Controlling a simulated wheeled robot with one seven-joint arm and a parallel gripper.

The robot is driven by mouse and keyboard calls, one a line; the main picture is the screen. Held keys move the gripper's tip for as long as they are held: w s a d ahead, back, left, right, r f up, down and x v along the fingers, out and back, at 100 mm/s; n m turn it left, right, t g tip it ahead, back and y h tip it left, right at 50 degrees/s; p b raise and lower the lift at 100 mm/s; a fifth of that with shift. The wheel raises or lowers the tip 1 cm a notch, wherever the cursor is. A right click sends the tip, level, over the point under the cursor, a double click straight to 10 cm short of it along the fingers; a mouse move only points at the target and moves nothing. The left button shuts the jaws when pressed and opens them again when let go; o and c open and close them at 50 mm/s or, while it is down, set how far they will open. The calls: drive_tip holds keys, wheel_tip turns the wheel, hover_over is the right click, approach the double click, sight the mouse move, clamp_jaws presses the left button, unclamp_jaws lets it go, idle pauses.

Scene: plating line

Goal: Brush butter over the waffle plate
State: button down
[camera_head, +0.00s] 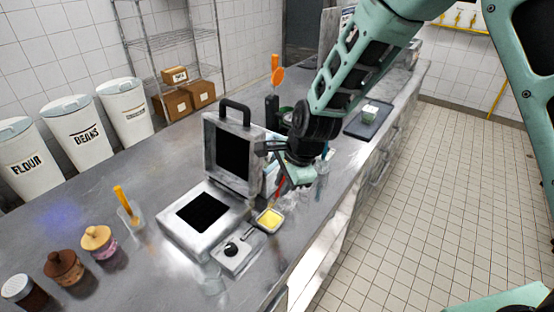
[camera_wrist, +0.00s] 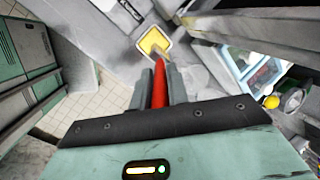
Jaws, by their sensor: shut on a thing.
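The waffle maker (camera_head: 172,222) stands open on the steel counter, its lid (camera_head: 212,128) upright. The dark waffle plate (camera_head: 203,213) lies in its base, bare as far as I can see. A small square dish of yellow butter (camera_head: 270,218) stands to the right of the base; the butter also shows in the wrist view (camera_wrist: 152,38). My gripper (camera_head: 281,174) is shut on a brush with a red handle (camera_wrist: 159,84). The brush points down toward the butter dish. Its tip appears over or at the butter; I cannot tell whether they touch.
A control box with a black knob (camera_head: 231,249) sits at the front of the waffle maker. A glass with a yellow utensil (camera_head: 121,196) and several jars (camera_head: 64,267) stand to the left. An orange-handled utensil (camera_head: 277,75) stands behind. A dark tray (camera_head: 371,124) lies farther right.

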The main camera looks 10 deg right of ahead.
drive_tip(key=shift+w+a+r+m, duration=0.15)
drive_tip(key=shift+a+r+m, duration=0.15)
drive_tip(key=shift+a, duration=0.2)
drive_tip(key=shift+f, duration=0.25)
drive_tip(key=shift+f+b, duration=2.55)
drive_tip(key=shift+f, duration=0.2)
drive_tip(key=shift+f+b, duration=0.3)
drive_tip(key=shift+f, duration=0.25)
wheel_tip(320, 180, up, 7)
drive_tip(key=p, duration=0.6)
drive_tip(key=shift+r, duration=0.1)
idle(0.3)
